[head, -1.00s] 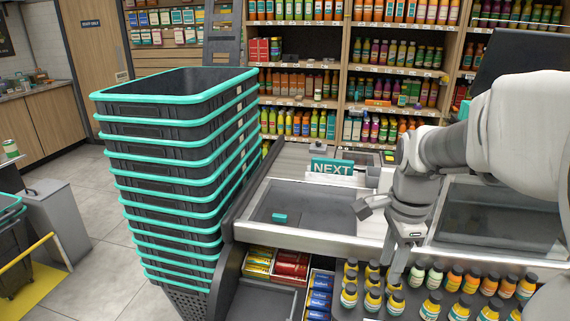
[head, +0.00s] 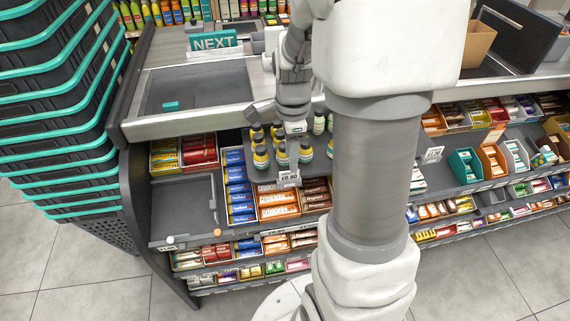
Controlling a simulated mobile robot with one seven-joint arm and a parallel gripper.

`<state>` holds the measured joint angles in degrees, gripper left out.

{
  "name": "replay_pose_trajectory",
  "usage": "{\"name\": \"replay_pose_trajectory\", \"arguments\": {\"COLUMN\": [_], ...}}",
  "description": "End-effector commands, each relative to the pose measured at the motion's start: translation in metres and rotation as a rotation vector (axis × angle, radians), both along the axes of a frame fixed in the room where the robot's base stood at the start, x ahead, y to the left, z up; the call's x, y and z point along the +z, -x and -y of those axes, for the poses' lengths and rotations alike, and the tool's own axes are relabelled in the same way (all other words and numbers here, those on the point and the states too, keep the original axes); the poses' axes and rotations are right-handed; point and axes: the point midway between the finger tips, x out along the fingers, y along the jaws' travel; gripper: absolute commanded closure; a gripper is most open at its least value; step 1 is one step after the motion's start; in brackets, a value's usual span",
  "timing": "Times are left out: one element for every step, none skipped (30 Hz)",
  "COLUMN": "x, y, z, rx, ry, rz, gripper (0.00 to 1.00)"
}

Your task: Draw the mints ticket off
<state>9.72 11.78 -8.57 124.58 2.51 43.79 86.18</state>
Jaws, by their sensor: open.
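My gripper (head: 292,163) points down in front of the counter shelf, among black-capped bottles (head: 261,156). Its fingertips are small in the head view and lie close above a white price ticket (head: 289,178). I cannot tell whether they touch it. The ticket hangs at the front edge of the bottle shelf, above orange packets. Other tickets show to the right, one on the right-hand shelf (head: 434,154) and one lower near my arm (head: 417,185). The print is too small to tell which ticket is for mints.
A stack of black baskets with teal rims (head: 50,112) stands at the left. The counter (head: 200,88) with a NEXT sign (head: 214,41) lies behind. Boxes of sweets (head: 239,190) fill the shelves; a bare grey shelf (head: 183,205) is at the left.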

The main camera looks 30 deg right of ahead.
Motion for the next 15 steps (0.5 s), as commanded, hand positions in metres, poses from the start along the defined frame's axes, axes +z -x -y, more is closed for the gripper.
{"name": "replay_pose_trajectory", "arguments": {"x": [-0.014, -0.019, -0.026, -0.031, -0.035, -0.041, -0.044, -0.047, -0.051, -0.053, -0.055, -0.057, -0.058, -0.059, -0.06], "y": [0.001, 0.001, 0.001, 0.001, 0.001, 0.0, 0.0, 0.001, 0.0, 0.0, 0.001, 0.001, 0.0, 0.0, 0.0], "z": [0.0, 0.0, 0.0, 0.0, 0.0, 0.0, 0.0, 0.0, 0.0, 0.0, 0.0, 0.0, 0.0, 0.0, 0.0], "rx": [0.0, 0.0, 0.0, 0.001, 0.001, 0.001, 0.001, 0.0, 0.0, 0.0, 0.0, 0.001, 0.001, 0.001, 0.001], "ry": [-0.001, -0.001, -0.001, -0.001, -0.001, -0.001, -0.001, -0.001, -0.001, -0.001, -0.001, -0.001, 0.0, 0.0, 0.0], "rz": [-0.004, -0.005, -0.004, -0.004, -0.004, -0.003, -0.003, -0.003, -0.002, -0.002, -0.002, -0.002, -0.001, -0.001, 0.0], "gripper": [0.59, 0.59, 0.59, 0.59, 0.59, 0.59, 0.59, 0.59, 0.59, 0.59, 0.59, 0.59, 0.59, 0.59, 0.59]}}
